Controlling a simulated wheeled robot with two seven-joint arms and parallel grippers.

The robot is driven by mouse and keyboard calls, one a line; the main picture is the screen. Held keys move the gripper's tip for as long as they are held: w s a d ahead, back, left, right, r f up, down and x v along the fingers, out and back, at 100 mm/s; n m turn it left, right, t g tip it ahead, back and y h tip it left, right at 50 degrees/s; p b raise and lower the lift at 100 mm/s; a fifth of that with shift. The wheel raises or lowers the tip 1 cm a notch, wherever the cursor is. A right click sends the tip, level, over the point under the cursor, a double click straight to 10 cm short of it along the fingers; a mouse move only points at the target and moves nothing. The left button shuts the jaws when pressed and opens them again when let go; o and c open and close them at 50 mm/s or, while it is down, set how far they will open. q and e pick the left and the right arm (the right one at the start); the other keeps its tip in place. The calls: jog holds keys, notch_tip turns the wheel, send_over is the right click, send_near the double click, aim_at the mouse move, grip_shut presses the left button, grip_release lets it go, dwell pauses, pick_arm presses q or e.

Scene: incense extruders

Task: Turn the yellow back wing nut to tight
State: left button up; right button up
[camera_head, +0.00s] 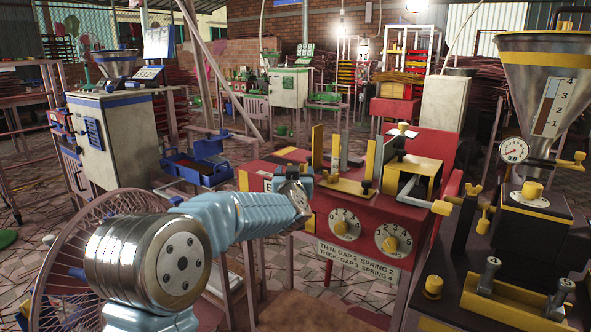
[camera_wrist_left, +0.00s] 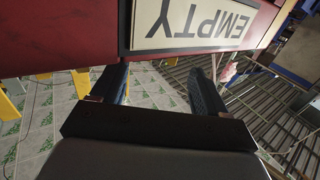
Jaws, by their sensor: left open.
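Several yellow knobs show in the head view, and I cannot tell for certain which is the back wing nut. My right gripper is not in view.
The red machine's front has two numbered dials (camera_head: 390,240) and a THIN/THICK label plate (camera_head: 357,263). A dark machine with a metal hopper (camera_head: 545,60) and gauge (camera_head: 514,150) stands close at right. A blue bin (camera_head: 200,170) and white cabinet (camera_head: 125,140) stand at left.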

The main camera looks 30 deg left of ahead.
pick_arm(q)
jog(key=shift+x, duration=1.65)
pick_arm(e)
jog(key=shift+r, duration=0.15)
pick_arm(q)
jog(key=shift+c, duration=0.3)
